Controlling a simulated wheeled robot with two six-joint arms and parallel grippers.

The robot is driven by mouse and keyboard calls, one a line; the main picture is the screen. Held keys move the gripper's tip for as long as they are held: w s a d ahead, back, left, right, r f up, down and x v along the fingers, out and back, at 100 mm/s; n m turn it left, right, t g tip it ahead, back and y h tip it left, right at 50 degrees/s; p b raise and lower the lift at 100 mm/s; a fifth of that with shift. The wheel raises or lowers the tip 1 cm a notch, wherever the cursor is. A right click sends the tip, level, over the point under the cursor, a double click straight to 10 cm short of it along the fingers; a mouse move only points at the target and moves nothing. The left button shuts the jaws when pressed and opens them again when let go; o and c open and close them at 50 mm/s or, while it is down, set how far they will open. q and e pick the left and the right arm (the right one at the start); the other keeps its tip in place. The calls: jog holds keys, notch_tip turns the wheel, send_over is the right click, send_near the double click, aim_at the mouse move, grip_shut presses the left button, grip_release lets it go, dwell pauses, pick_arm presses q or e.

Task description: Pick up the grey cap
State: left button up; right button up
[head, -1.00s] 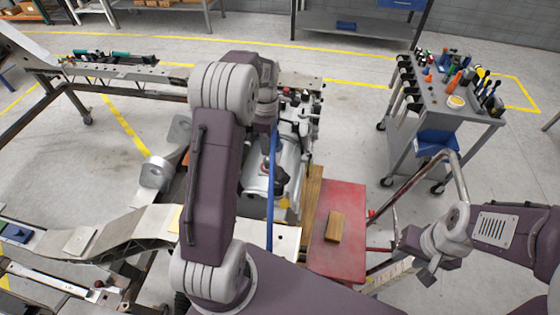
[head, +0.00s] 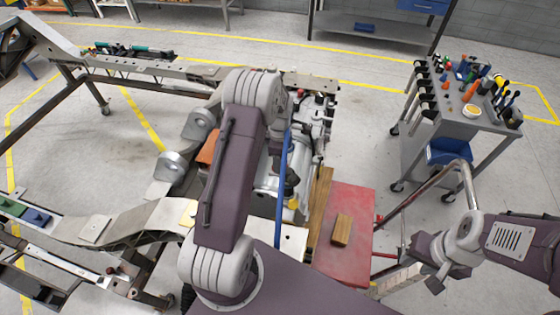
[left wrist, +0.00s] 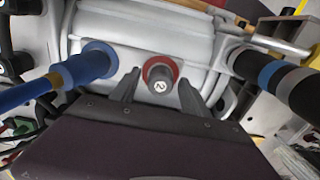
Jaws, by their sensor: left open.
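The grey cap (left wrist: 159,81) has a white mark on its face and a red ring around its base. In the left wrist view it sits on the pale grey metal housing (left wrist: 140,35). My left gripper (left wrist: 157,88) is open, with one dark finger on each side of the cap. I cannot tell whether the fingers touch it.
A blue hose (left wrist: 60,82) and a black hose (left wrist: 285,85) flank the cap. A red-topped stand (head: 348,218) carries a wooden block (head: 341,230) beside the housing. A grey tool cart (head: 465,125) stands at the right.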

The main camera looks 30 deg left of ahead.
pick_arm(q)
jog(key=shift+r, duration=0.1)
grip_shut()
jog(key=shift+r, duration=0.1)
jog(key=shift+w+r, duration=0.1)
jog(key=shift+r, duration=0.2)
notch_tip(320, 180, up, 3)
jog(key=shift+f+b, duration=0.1)
jog(key=shift+b, duration=0.35)
jog(key=w+d+r+b, duration=0.1)
jog(key=d+r, duration=0.6)
jog(key=d, duration=0.4)
jog(key=shift+w+d+r, duration=0.2)
jog(key=shift+w+d, duration=0.05)
jog(key=shift+d, duration=0.05)
jog(key=shift+r, duration=0.1)
